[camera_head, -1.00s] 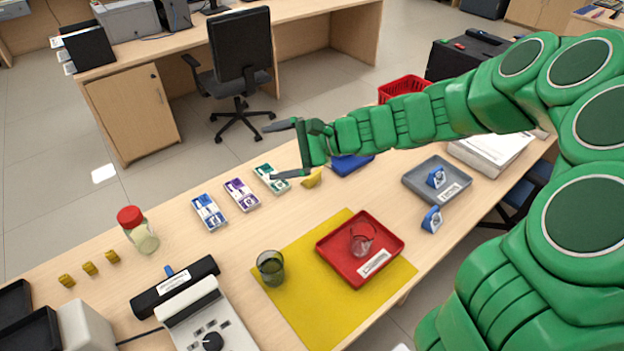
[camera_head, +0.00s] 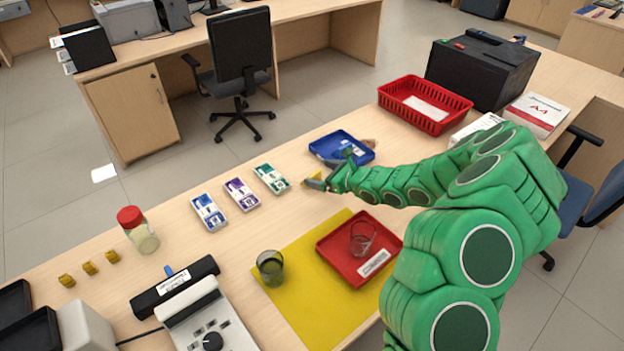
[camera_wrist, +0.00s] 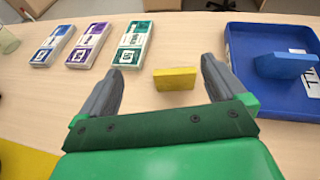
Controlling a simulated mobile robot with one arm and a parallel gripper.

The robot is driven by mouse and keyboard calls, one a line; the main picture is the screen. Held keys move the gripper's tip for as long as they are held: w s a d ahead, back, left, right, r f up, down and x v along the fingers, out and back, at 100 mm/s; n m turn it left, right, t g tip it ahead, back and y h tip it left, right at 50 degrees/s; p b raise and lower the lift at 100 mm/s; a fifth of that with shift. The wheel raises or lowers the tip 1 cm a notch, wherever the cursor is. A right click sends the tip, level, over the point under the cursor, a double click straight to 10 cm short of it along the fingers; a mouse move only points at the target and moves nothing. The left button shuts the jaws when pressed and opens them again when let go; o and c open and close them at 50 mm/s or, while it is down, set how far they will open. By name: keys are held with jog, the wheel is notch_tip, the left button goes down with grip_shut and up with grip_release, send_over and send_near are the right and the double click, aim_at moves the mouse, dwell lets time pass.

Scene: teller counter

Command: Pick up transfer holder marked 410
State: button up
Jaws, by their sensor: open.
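No marking 410 is legible, so I cannot tell which object is the transfer holder. My gripper (camera_head: 323,173) is open and empty, low over the counter in the head view. In the wrist view its fingers (camera_wrist: 162,70) point toward a small yellow block (camera_wrist: 175,78), which lies ahead between the fingertips, apart from them. The yellow block (camera_head: 312,178) is partly covered by my gripper in the head view. A blue holder-like piece (camera_wrist: 285,65) sits in a blue tray (camera_wrist: 243,92) to the right; this tray (camera_head: 322,147) is behind my gripper in the head view.
Blue (camera_head: 209,212), purple (camera_head: 241,194) and green (camera_head: 271,179) labelled packs lie left of my gripper. A red tray (camera_head: 335,262) with a clear glass lies on a yellow mat (camera_head: 305,305), beside a dark glass (camera_head: 271,268). A red basket (camera_head: 425,122) stands farther right.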

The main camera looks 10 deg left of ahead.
aim_at(316, 176)
jog(key=f, duration=0.1)
jog(key=d+f, duration=0.1)
jog(key=f+m, duration=0.1)
jog(key=shift+w+d+h, duration=0.2)
jog(key=shift+w+h, duration=0.1)
jog(key=shift+h, duration=0.1)
jog(key=shift+x, duration=0.95)
jog(key=shift+w+x, duration=0.2)
jog(key=shift+x, duration=2.65)
jog(key=shift+d, duration=0.1)
jog(key=shift+c, duration=0.5)
jog(key=c, duration=1)
